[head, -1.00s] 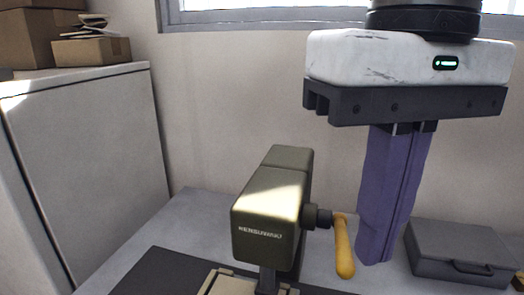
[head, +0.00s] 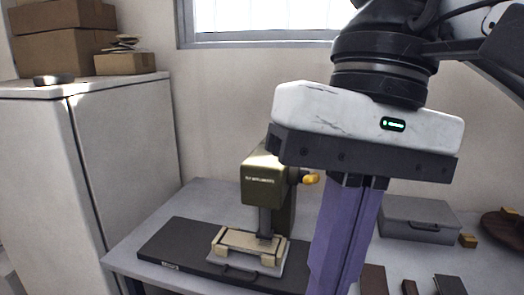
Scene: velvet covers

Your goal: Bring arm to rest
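My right gripper (head: 335,275) hangs down from the upper right in the head view, with a white body, a dark rail and long purple fingers. The fingers sit side by side at the middle of the rail and look shut, with nothing seen between them. Their tips run out of the bottom of the view. The gripper is in front of the table and to the right of an olive press (head: 264,190), hiding part of what is behind it. My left gripper is not in view.
The grey table (head: 205,200) carries a dark mat (head: 165,245) under the press, a grey case (head: 418,222), and dark flat pieces (head: 450,285) at front right. A brown round thing (head: 503,224) is at the right edge. A white cabinet (head: 125,140) with boxes stands left.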

